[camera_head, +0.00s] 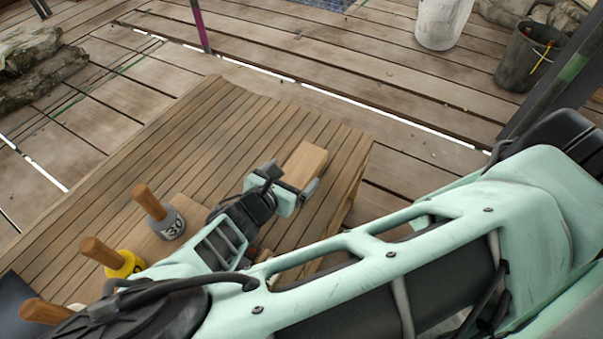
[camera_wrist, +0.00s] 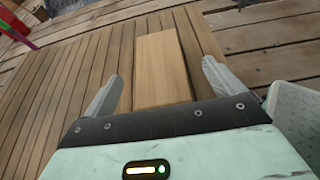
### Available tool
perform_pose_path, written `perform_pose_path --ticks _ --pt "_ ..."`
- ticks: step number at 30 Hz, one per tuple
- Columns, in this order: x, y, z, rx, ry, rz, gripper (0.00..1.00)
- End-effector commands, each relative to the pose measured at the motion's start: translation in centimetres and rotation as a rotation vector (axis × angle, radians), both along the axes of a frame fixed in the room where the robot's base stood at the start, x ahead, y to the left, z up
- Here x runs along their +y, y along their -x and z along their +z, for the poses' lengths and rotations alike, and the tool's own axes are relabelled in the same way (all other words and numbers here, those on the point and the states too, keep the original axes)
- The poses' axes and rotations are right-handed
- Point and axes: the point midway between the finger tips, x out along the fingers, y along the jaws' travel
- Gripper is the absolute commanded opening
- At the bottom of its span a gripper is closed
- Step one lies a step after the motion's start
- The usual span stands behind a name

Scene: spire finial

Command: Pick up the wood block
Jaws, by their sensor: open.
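The wood block (camera_head: 306,163) is a plain, light tan rectangular block lying flat on the slatted wooden table. In the head view its near part is hidden behind my gripper (camera_head: 290,188). In the wrist view the wood block (camera_wrist: 162,68) lies lengthwise ahead, between the two fingers of my gripper (camera_wrist: 160,85). The fingers are open, with a gap on each side of the block. The near end of the block is hidden by the gripper body. I cannot tell how high the fingers are above the table.
The slatted table (camera_head: 225,115) has free room left of the block; its right edge is close. Wooden-handled tools, one grey (camera_head: 170,225) and one yellow (camera_head: 122,264), stand at the left. A white bucket (camera_head: 442,20) and dark bucket (camera_head: 528,57) stand on the deck behind.

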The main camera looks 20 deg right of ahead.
Motion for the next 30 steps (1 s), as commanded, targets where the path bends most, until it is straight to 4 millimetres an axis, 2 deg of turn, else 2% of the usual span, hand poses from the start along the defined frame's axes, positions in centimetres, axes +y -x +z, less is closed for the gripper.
perform_pose_path --ticks 7,15,26,28,30 --pt "-1.1 -0.9 -1.0 -0.001 -0.001 -0.002 0.94" --pt "-3.3 -2.8 -2.4 0.0 0.0 -0.002 0.94" --pt "-4.0 -3.4 -2.3 0.0 -0.001 0.0 0.94" --pt "-4.0 -3.4 -2.3 0.0 -0.001 0.0 0.8" --pt "-4.0 -3.4 -2.3 0.0 -0.001 0.0 0.6"
